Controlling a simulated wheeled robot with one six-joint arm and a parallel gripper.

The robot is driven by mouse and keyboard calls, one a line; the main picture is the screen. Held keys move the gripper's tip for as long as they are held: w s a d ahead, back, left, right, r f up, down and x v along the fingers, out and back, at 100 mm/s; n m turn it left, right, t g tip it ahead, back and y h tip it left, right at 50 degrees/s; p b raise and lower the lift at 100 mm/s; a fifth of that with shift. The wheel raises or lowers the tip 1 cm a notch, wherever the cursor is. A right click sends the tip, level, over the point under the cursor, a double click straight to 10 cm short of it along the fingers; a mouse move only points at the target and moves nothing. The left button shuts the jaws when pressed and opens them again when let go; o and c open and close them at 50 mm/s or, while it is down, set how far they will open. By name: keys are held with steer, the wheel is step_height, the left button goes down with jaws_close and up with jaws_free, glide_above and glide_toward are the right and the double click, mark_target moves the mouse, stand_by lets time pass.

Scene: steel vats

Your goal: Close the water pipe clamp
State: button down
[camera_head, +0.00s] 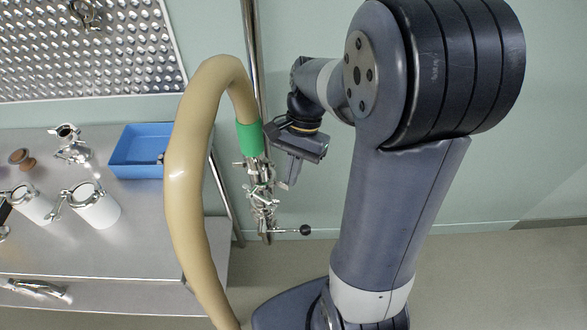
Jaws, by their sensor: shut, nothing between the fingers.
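The water pipe is a thick beige hose (188,176) that arches up and bends down to a green collar (249,138). Below the collar, metal clamp and valve fittings (261,195) hang along a vertical steel pipe (250,40). A lever with a black ball knob (305,230) sticks out to the right at the bottom. I cannot tell at this size whether the clamp is open or closed. My gripper (287,186) is shut and empty, just right of the fittings below the collar, pointing down. No contact with the clamp is clearly visible.
A steel table (120,240) at left holds a blue tray (138,148), white cylindrical vessels (97,207) and metal fittings (70,146). The hose passes in front of the table. Floor at right is clear.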

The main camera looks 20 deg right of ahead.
mark_target(276, 180)
steer(key=shift+s+a+m, duration=0.1)
steer(key=shift+a+m, duration=0.05)
steer(key=shift+m, duration=0.15)
steer(key=a+m+t+p, duration=0.1)
steer(key=m, duration=0.1)
steer(key=a+m+y+p, duration=0.1)
steer(key=m, duration=0.1)
steer(key=shift+s+a+r+t, duration=0.1)
steer(key=shift+s+t, duration=0.25)
steer(key=shift+t, duration=0.05)
steer(key=shift+w+a+m+t+p, duration=0.1)
steer(key=shift+a+m+t+p, duration=0.25)
steer(key=shift+m, duration=0.8)
steer(key=shift+a+m+t+p, duration=0.15)
steer(key=shift+a+m+t, duration=0.25)
steer(key=shift+m, duration=0.75)
